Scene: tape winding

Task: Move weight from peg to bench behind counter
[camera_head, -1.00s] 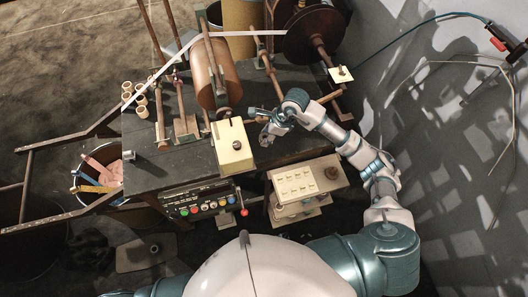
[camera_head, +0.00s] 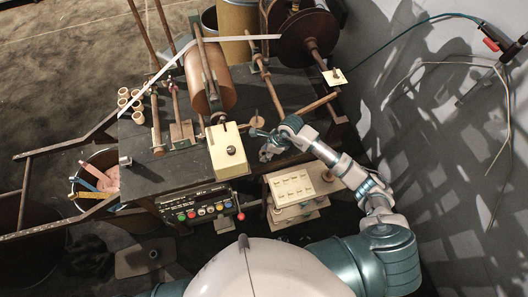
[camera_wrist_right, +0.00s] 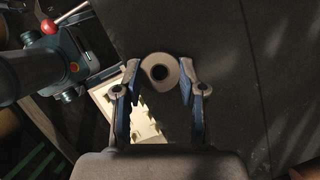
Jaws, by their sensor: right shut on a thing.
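In the head view the right gripper (camera_head: 266,148) is over the bench's near right edge, just behind the counter; the weight cannot be made out clearly there. My left gripper is out of view.
A thin upright peg with a round brown base (camera_head: 257,122) stands just behind the right gripper. A cream box (camera_head: 227,148) stands left of it. A control panel (camera_head: 200,207) with coloured buttons is at the bench front. A grey wall (camera_head: 420,110) is at the right.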

